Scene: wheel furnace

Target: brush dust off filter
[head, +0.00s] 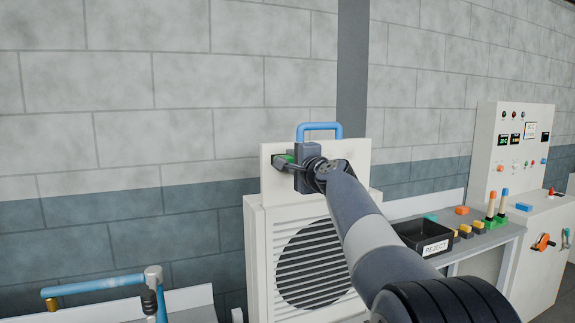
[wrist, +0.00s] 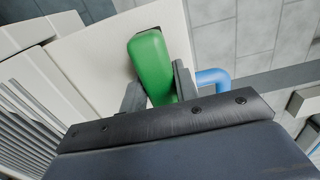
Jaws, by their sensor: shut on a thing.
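My gripper (head: 292,163) is at the white upright panel (head: 355,156) with a blue handle (head: 322,126) on top, above a white louvred cabinet (head: 259,250). The panel may be the filter; no dust can be made out on it. My gripper is shut on a green block-like thing (head: 282,157), perhaps the brush's handle; no bristles show. In the wrist view the green thing (wrist: 150,62) sits between the two dark fingers (wrist: 157,88), against or close before the panel (wrist: 97,60). I cannot tell whether it touches. The blue handle (wrist: 212,79) shows beside the right finger.
At the right stands a workbench (head: 484,240) with a black REJECT bin (head: 408,229), several coloured blocks and two orange- and blue-topped pegs. A control cabinet (head: 483,150) is beyond it. A blue pipe (head: 95,285) is at the lower left. A block wall stands behind.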

